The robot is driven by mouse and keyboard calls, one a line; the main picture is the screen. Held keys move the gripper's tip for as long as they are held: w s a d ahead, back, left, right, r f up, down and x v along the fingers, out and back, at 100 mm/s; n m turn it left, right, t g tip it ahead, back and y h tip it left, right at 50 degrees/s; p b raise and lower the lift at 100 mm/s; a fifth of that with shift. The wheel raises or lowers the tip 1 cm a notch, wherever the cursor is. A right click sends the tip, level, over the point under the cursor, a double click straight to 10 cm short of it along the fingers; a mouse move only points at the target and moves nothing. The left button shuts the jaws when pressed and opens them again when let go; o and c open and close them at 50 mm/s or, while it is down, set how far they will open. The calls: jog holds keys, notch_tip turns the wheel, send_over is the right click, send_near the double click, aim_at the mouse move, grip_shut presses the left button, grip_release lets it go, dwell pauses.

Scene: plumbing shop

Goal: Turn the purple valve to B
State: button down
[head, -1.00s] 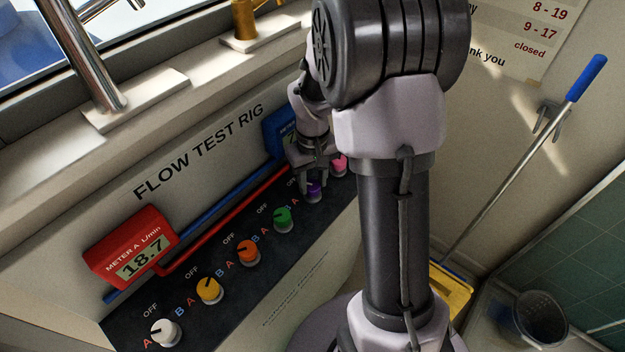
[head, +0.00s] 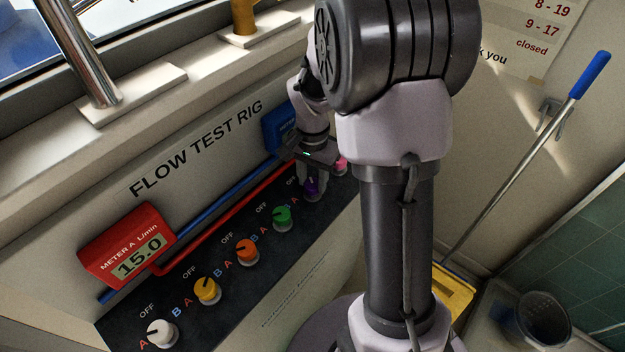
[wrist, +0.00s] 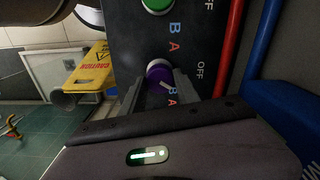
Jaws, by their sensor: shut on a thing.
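The purple valve (head: 311,187) is a round knob near the right end of the dark panel, between the green and pink knobs. In the wrist view the purple valve (wrist: 158,71) sits between the two fingers of my gripper (wrist: 158,88), which is shut on it. A pale mark on the knob points toward the lower right, roughly toward the B printed just below it there. In the head view my gripper (head: 312,184) is down at the panel and partly hides the knob and its letters.
The green (head: 282,216), orange (head: 247,250), yellow (head: 208,290) and white (head: 162,332) knobs run down to the left. A pink knob (head: 341,164) sits close on the right. The red meter A (head: 128,244) reads 15.0. The blue meter (head: 280,128) is mostly hidden by my arm.

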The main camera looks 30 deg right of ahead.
aim_at(312, 183)
jog(key=m+b, duration=0.1)
jog(key=m, duration=0.4)
jog(key=shift+m, duration=0.3)
dwell(0.4)
jog(key=c, duration=0.9)
grip_release()
jog(key=shift+r, duration=0.1)
notch_tip(312, 183, up, 17)
jog(key=p, duration=0.6)
jog(key=shift+r, duration=0.15)
